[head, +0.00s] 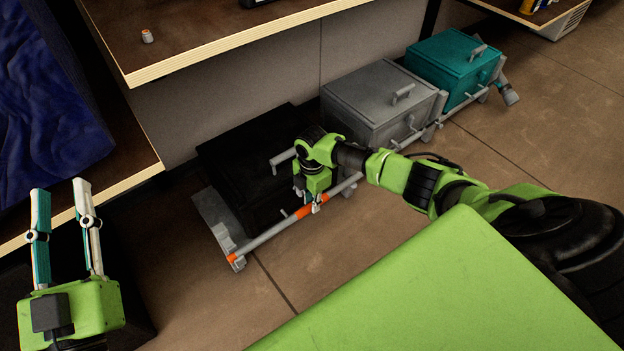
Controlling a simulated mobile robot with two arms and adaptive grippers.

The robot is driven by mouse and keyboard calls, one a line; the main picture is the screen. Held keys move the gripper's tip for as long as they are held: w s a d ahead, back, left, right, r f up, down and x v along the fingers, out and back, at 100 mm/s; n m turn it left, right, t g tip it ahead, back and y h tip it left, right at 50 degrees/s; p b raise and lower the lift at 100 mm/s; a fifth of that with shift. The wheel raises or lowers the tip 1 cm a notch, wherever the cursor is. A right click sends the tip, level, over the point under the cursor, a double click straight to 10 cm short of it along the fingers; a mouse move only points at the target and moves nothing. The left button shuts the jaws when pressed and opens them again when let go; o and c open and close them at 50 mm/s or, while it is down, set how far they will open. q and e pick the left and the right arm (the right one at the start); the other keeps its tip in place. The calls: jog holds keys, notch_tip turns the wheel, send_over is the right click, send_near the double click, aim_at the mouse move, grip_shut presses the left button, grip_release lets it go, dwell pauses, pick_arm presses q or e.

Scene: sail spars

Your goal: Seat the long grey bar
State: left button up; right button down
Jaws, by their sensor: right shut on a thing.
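The long grey bar (268,235) runs slantwise along the front of a row of lidded boxes, with orange bands near its left end and under my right gripper. My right gripper (316,203) points down and is shut on the bar at the orange band in front of the black box. The bar's left end is at a grey bracket (237,250); I cannot tell whether it rests fully in it. Parts of the bar farther right are hidden by my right arm. My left gripper (61,188) is open and empty, fingers up, at the far left, away from the bar.
A black box (240,165), a grey box (375,97) and a teal box (448,65) stand in a row against the wall panel, with handles. A wooden shelf (215,30) overhangs at upper left. The tiled floor (560,110) is clear at right.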

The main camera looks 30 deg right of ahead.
jog(key=shift+f, duration=0.35)
pick_arm(q)
jog(key=r, duration=0.1)
jog(key=s+r+t, duration=0.1)
jog(key=shift+s+r+t, duration=0.15)
jog(key=shift+r+t, duration=0.15)
jog(key=shift+r, duration=0.05)
pick_arm(e)
jog(key=c, duration=1.8)
grip_release()
jog(key=o, duration=0.3)
jog(key=shift+b, duration=0.3)
pick_arm(q)
jog(key=shift+a, duration=0.1)
